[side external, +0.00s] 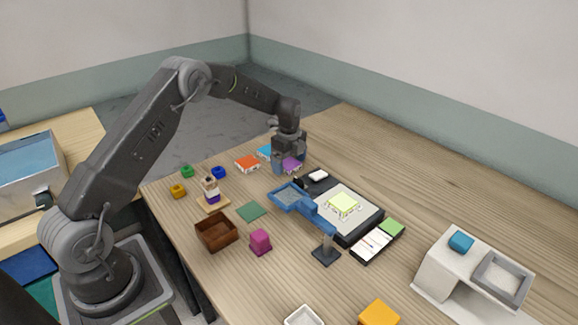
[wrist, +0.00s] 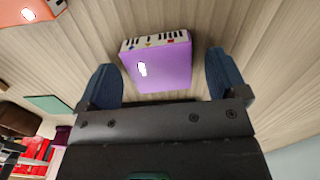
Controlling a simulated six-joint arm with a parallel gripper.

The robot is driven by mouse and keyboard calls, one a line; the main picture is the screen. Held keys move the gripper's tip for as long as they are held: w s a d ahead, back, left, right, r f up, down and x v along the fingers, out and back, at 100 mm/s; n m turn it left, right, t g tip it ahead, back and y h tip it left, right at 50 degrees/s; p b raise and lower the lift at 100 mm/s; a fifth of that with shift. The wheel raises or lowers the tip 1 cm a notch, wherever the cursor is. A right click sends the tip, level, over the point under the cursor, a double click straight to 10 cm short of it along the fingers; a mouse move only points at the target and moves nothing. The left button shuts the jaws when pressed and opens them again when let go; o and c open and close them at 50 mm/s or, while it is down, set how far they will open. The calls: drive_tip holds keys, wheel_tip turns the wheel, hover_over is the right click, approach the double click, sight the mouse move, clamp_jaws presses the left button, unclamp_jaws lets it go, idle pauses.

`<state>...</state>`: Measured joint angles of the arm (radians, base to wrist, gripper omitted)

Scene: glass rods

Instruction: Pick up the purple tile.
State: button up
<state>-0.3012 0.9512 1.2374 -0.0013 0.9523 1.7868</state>
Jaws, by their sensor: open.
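The purple tile (wrist: 162,68) lies on the wooden table in the wrist view, with a white edge carrying dark marks along its far side. It also shows in the side view (side external: 292,166), partly hidden by my gripper. My gripper (wrist: 165,75) is open, with one blue-grey finger on each side of the tile and a gap to each. In the side view my gripper (side external: 283,165) points down over the tile. I cannot tell its exact height above the table.
An orange tile (side external: 247,164) and a blue tile (side external: 266,152) lie close by. A black device (side external: 315,181) and a blue stand-mounted frame (side external: 290,198) are at the right front. A brown box (side external: 216,231) and small blocks lie nearer. The table behind is clear.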

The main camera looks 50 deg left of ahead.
drive_tip(key=shift+f, duration=0.1)
drive_tip(key=c, duration=1.1)
